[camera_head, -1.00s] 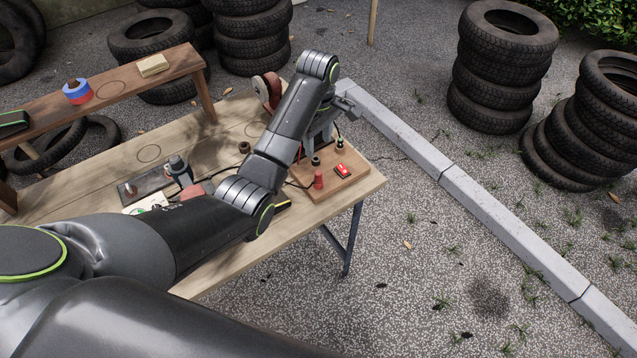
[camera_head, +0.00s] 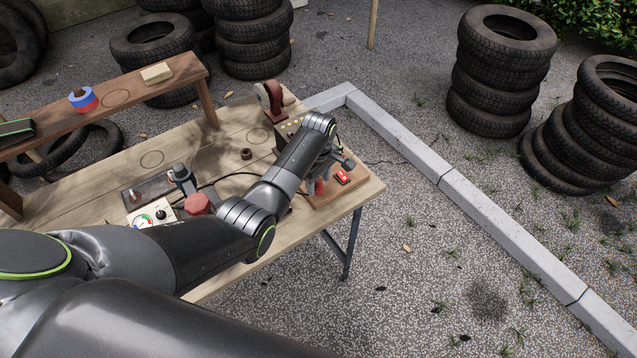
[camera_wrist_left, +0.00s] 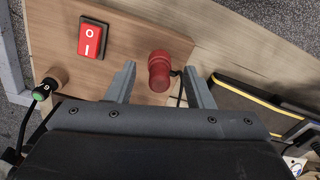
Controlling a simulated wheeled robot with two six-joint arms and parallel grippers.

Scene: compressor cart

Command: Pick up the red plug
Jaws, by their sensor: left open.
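The red plug (camera_head: 319,187) stands on the wooden board at the right end of the bench, partly hidden by my left gripper in the head view. In the left wrist view the red plug (camera_wrist_left: 159,72) shows between and slightly beyond my open fingertips, with a dark cable beside it. My left gripper (camera_head: 327,168) is over the board, open and empty. In the wrist view its fingers (camera_wrist_left: 160,80) lie on either side of the plug with gaps on both sides; contact is not visible. My right gripper is out of view.
A red rocker switch (camera_head: 343,177) is on the same board, near the plug. A black plug with a green end (camera_wrist_left: 46,90) lies left of my fingers in the wrist view. A yellow-edged dark object (camera_wrist_left: 255,103) is at right.

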